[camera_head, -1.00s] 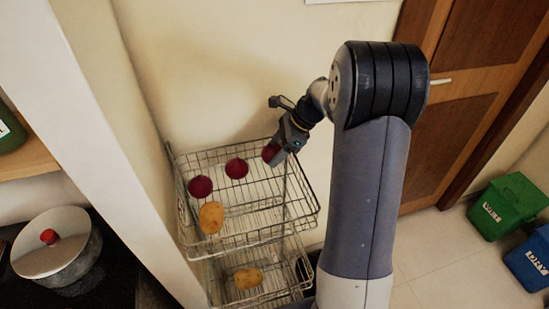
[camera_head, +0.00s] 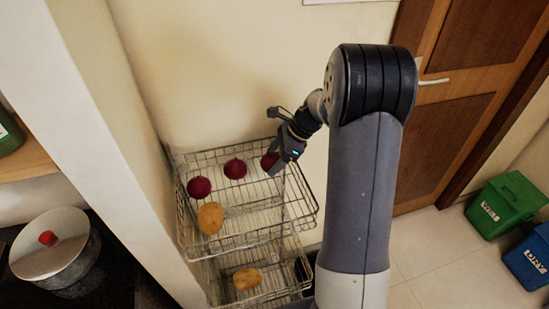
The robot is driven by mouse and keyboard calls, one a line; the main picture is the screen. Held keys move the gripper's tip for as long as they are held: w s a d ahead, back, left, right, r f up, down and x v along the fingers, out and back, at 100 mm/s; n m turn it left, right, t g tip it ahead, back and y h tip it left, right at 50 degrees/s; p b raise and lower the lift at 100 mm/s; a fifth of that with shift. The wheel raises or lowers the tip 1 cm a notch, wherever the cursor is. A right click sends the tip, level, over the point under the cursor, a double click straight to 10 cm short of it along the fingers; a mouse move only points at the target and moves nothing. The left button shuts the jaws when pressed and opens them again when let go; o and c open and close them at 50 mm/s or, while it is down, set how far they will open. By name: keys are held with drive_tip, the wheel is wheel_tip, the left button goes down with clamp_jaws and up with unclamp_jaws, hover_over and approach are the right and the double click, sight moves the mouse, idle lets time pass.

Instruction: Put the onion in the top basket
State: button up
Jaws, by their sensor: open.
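The top basket (camera_head: 246,241) is a wire basket on a rack against the wall. Two dark red onions, one at the left (camera_head: 199,187) and one in the middle (camera_head: 235,169), lie in it. A third red onion (camera_head: 268,161) is at its back right, beside my gripper and partly hidden by it. A tan potato (camera_head: 210,218) lies in the front left of the top basket. My gripper (camera_head: 277,170) is open at the back right of the top basket, close to the third onion. I cannot tell whether they touch.
A lower wire basket (camera_head: 285,289) holds another potato (camera_head: 247,279). A pot with a red knob (camera_head: 56,255) stands on the dark counter at the left. Green (camera_head: 503,207) and blue (camera_head: 530,262) bins stand on the floor at the right. The top basket's right middle is clear.

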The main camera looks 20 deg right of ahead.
sight(271, 153)
drive_tip(key=v, duration=1.2)
drive_tip(key=x, duration=1.2)
wheel_tip(271, 153, up, 3)
drive_tip(key=shift+f, duration=0.1)
drive_tip(key=shift+r, duration=0.45)
